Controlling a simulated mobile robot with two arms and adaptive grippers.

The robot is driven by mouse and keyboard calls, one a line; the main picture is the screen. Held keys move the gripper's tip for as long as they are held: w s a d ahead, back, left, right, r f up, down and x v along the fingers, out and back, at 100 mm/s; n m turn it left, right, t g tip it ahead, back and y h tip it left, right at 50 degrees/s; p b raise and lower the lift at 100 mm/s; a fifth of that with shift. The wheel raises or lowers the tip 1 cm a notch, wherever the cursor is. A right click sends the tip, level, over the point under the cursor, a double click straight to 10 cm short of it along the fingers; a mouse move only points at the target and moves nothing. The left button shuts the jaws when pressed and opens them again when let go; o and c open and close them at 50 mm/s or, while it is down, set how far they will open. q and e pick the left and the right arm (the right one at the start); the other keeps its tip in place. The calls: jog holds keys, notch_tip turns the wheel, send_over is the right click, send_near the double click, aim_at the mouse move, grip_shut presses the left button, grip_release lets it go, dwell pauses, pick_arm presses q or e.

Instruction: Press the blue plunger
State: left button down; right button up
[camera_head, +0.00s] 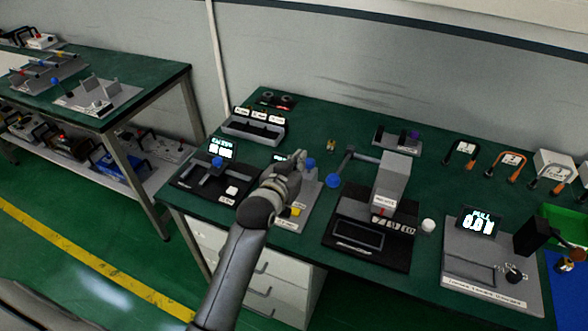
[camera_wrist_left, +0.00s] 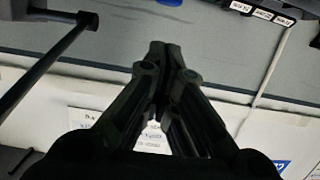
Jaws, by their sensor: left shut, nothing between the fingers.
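A blue knob (camera_head: 310,163) shows just right of my left fingertips, at the grey-white plate. It may be the plunger; I cannot tell for sure. Another blue knob (camera_head: 217,162) sits on the black device at the left, and a blue ball (camera_head: 333,181) ends the lever of the press. My left gripper (camera_head: 297,160) is shut and empty, reaching over the grey-white plate (camera_head: 303,216). Whether it touches the knob is unclear. My arm hides part of the plate. The shut fingers (camera_wrist_left: 165,52) also show in the left wrist view. My right gripper is out of view.
The press (camera_head: 390,185) with its lever stands close on the right. A yellow block (camera_head: 295,212) is beside my wrist. A display device (camera_head: 480,225) stands further right, and a grey bin (camera_head: 254,130) behind on the left. The green table's back middle is mostly free.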

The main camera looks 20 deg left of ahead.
pick_arm(q)
jog(key=shift+v, duration=1.55)
jog(key=shift+r, duration=0.1)
jog(key=s+f+m+g, duration=0.1)
jog(key=s+f+g, duration=0.35)
jog(key=s, duration=0.65)
jog(key=s+f+g, duration=0.3)
jog(key=s+f, duration=0.2)
jog(key=s, duration=0.6)
jog(key=s+f+m+g, duration=0.1)
jog(key=s+f+g, duration=0.35)
jog(key=s, duration=0.55)
notch_tip(320, 180, down, 28)
jog(key=s+g+b, duration=0.1)
jog(key=b, duration=0.1)
jog(key=s+a+f+g+b, duration=0.1)
jog(key=s+a+f+b, duration=0.1)
jog(key=s+f, duration=1.5)
jog(key=shift+a+f+y, duration=0.3)
jog(key=shift+a+f, duration=0.15)
jog(key=shift+f, duration=0.05)
